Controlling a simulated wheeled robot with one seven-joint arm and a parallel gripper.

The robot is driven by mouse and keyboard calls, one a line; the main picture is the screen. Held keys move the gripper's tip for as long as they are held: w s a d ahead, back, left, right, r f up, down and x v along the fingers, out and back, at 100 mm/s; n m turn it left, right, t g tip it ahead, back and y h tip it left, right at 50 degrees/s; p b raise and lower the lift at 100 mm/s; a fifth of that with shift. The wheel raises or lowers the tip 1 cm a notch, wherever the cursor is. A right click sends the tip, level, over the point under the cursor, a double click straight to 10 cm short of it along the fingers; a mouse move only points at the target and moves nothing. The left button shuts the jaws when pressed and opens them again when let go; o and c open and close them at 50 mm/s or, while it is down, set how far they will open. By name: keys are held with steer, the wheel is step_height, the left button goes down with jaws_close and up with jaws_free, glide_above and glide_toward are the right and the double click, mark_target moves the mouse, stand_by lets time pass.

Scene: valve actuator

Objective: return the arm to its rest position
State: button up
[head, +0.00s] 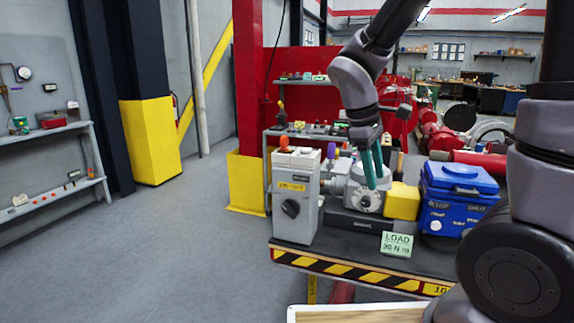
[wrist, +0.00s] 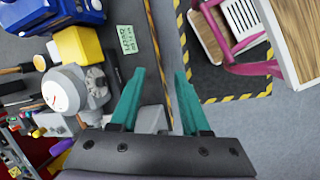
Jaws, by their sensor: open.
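My gripper (head: 373,168) hangs from my arm above the bench, with its green fingers pointing down in front of the grey valve unit. In the wrist view my gripper (wrist: 158,92) shows two green fingers spread apart with nothing between them. The valve unit has a round dial (head: 369,201) and is joined to a yellow block (head: 402,201) and a blue actuator box (head: 458,190). The dial (wrist: 58,92), yellow block (wrist: 78,46) and blue box (wrist: 45,12) lie left of the fingers in the wrist view. Whether a finger touches the unit I cannot tell.
A grey control box (head: 296,197) with a black knob stands at the bench's left end. A green load card (head: 395,244) stands near the striped front edge (head: 350,273). A pink-framed chair (wrist: 235,35) stands on a mat beside the bench. The floor at left is clear.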

steer(key=s+d+r+m+t+y, duration=0.2)
steer(key=s+r+m+t, duration=0.1)
steer(key=r+m, duration=0.4)
steer(key=s+d+r+m+t+y, duration=0.3)
steer(key=r+m, duration=0.4)
steer(key=r, duration=0.1)
steer(key=shift+s+r+t, duration=0.2)
steer(key=shift+r+t, duration=0.1)
